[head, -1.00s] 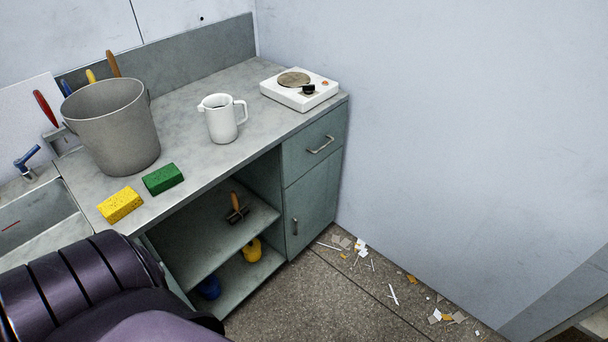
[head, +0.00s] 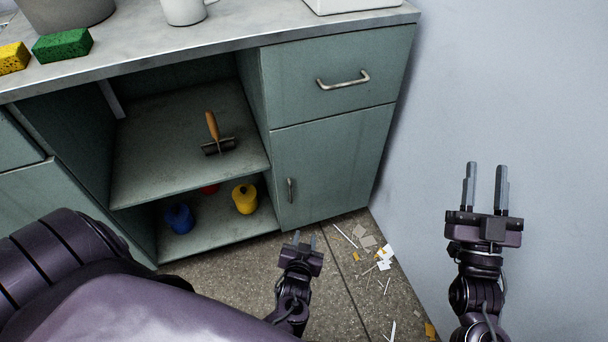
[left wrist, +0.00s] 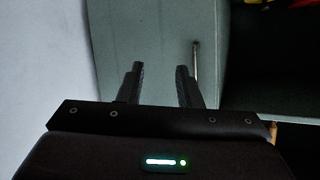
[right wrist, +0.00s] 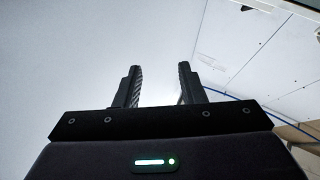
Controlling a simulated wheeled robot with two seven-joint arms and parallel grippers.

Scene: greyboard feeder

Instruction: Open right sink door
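A grey-green cabinet door (head: 330,165) stands closed below a drawer, at the right end of the counter. Its small vertical handle (head: 290,190) is near the door's left edge; the handle also shows in the left wrist view (left wrist: 196,62), just beyond the right-hand finger. My left gripper (head: 305,240) is open and empty, low in front of the door, apart from the handle. My right gripper (head: 485,187) is open and empty, near the wall on the right. Another green door panel (head: 38,205) shows at the far left, partly hidden by my arm.
The drawer (head: 338,75) above the door is closed. Open shelves (head: 170,165) left of it hold a wooden-handled tool (head: 214,135), a blue container (head: 180,218) and a yellow container (head: 245,199). Scraps (head: 384,258) litter the floor. The wall (head: 500,80) bounds the right side.

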